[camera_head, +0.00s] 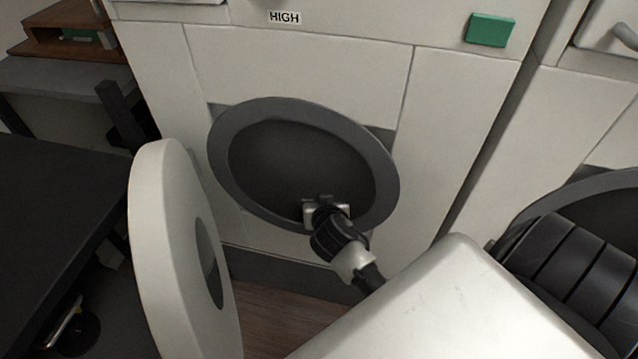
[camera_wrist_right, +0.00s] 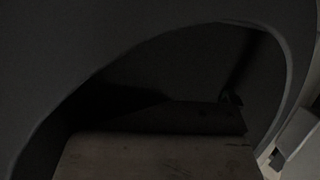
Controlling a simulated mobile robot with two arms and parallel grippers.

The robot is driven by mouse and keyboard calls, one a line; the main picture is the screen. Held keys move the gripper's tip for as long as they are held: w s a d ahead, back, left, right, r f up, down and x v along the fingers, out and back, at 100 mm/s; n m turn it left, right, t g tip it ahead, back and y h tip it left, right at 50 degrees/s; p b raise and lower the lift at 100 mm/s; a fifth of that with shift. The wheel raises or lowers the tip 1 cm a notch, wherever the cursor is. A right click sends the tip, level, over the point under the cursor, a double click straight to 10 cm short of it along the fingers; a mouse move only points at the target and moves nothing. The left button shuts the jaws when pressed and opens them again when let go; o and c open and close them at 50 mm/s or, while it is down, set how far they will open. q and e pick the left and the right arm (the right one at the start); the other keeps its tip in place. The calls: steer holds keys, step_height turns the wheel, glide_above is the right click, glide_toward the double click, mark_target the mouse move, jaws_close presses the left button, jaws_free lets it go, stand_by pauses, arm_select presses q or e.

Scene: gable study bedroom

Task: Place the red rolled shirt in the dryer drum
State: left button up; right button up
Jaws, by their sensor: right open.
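The dryer drum (camera_head: 300,165) is open at the front, with a grey ring around its dark hollow. Its round white door (camera_head: 160,240) stands swung open to the left. My right gripper (camera_head: 322,202) is at the lower part of the opening, open. In the right wrist view, the dark drum interior (camera_wrist_right: 130,85) surrounds it. A dim roll-like shape (camera_wrist_right: 190,117) lies across, just past the pale block at the bottom; it may be the red rolled shirt, but its colour is too dark to tell. My left gripper is out of view.
A second machine with a grey-ringed opening (camera_head: 595,190) stands at the right. A black tabletop (camera_head: 55,215) is at the left, and a wooden shelf (camera_head: 65,35) is at the top left. A green panel (camera_head: 490,30) sits above the drum.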

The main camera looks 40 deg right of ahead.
steer(key=s+a+r+n+g+y, duration=0.1)
steer(key=s+a+n+g+y, duration=0.1)
steer(key=s, duration=0.5)
steer(key=s+a+n+g+y, duration=0.2)
steer(key=s+a, duration=0.3)
steer(key=s, duration=0.3)
steer(key=s+a+r+n+g+y+p, duration=0.1)
steer(key=s+a+n+g+y, duration=0.1)
steer(key=s, duration=0.5)
steer(key=shift+s+a+r+n+g, duration=0.35)
steer(key=shift+a+n+g, duration=0.35)
steer(key=shift+a+g, duration=0.4)
steer(key=shift+d, duration=0.2)
